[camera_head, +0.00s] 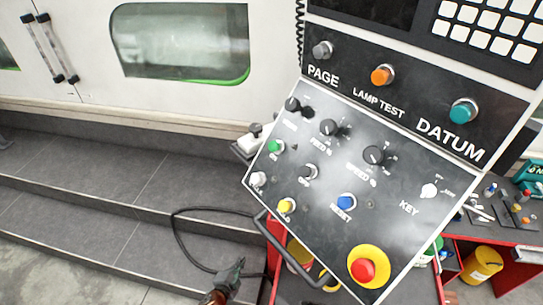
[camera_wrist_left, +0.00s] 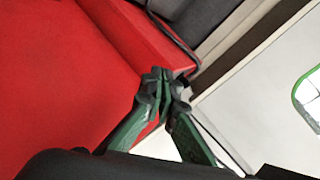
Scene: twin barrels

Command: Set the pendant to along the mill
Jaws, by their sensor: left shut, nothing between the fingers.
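The pendant (camera_head: 340,190) is a tilted dark control panel with knobs and coloured buttons, filling the right half of the head view. It stands at an angle to the white mill (camera_head: 190,100) behind it. A dark bar handle (camera_head: 292,252) runs along its lower left edge. My left gripper (camera_head: 236,266) is low in the head view, left of the handle and apart from it. In the left wrist view the same gripper (camera_wrist_left: 165,78) is shut and empty, with a red surface (camera_wrist_left: 70,70) beside it. My right gripper is not in view.
A red cabinet (camera_head: 272,232) stands under the pendant. A black cable (camera_head: 178,228) loops over the grey tiled step (camera_head: 100,215). A bench with small tools (camera_head: 500,215) and a yellow container (camera_head: 482,263) are at the right.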

